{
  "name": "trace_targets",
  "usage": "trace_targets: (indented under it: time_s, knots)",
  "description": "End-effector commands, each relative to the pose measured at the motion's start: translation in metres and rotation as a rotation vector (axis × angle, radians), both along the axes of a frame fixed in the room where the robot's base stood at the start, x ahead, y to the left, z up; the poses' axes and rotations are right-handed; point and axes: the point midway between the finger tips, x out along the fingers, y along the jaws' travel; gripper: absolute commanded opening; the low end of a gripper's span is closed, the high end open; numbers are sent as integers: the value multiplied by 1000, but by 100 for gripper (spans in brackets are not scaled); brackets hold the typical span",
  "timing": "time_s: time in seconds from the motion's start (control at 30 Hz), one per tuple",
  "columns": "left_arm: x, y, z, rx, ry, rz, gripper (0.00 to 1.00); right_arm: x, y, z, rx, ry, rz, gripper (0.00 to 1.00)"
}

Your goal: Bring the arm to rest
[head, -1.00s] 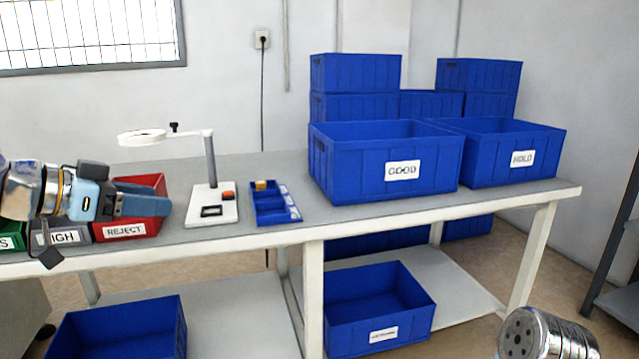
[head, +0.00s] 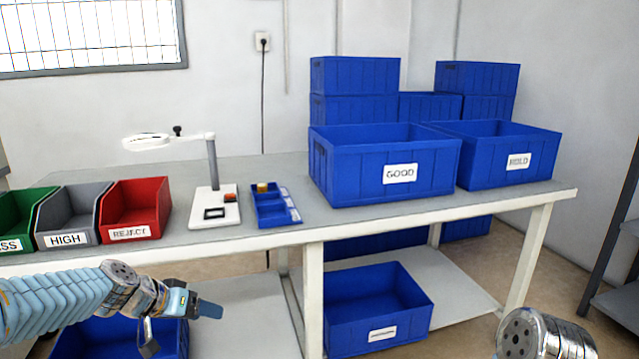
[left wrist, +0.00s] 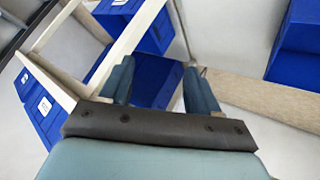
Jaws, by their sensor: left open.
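My left gripper (head: 207,309) is in front of the bench, below the tabletop edge and over the blue crate on the lower shelf at the left. In the left wrist view its two fingers (left wrist: 160,88) stand apart with nothing between them; blue crates show beyond. My right arm's metal end (head: 543,335) shows at the bottom right, but its gripper is out of the picture.
The bench (head: 345,227) carries green (head: 20,218), grey (head: 70,212) and red (head: 140,206) bins, a magnifier stand (head: 213,204), a small blue tray (head: 276,208), and the GOOD (head: 345,175) and HOLD (head: 485,165) crates. Blue crates (head: 370,305) sit below.

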Motion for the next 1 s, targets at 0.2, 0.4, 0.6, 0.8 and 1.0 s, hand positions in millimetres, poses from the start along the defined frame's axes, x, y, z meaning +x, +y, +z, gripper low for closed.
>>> trace_targets:
  time_s: [0.2,0.4,0.6,0.8,1.0]
  knots:
    - [-55,-50,-182,47,329,122,62,-1,3,14,5,2,6,100]
    - [-160,-100,-292,85,531,184,62,-3,7,23,10,6,12,100]
    - [-239,-130,-328,69,630,206,62,-4,9,28,13,7,15,100]
    - [-257,-136,-333,60,649,214,62,-4,9,28,14,7,16,100]
    - [-255,-135,-333,60,647,215,62,-4,9,28,14,7,16,100]
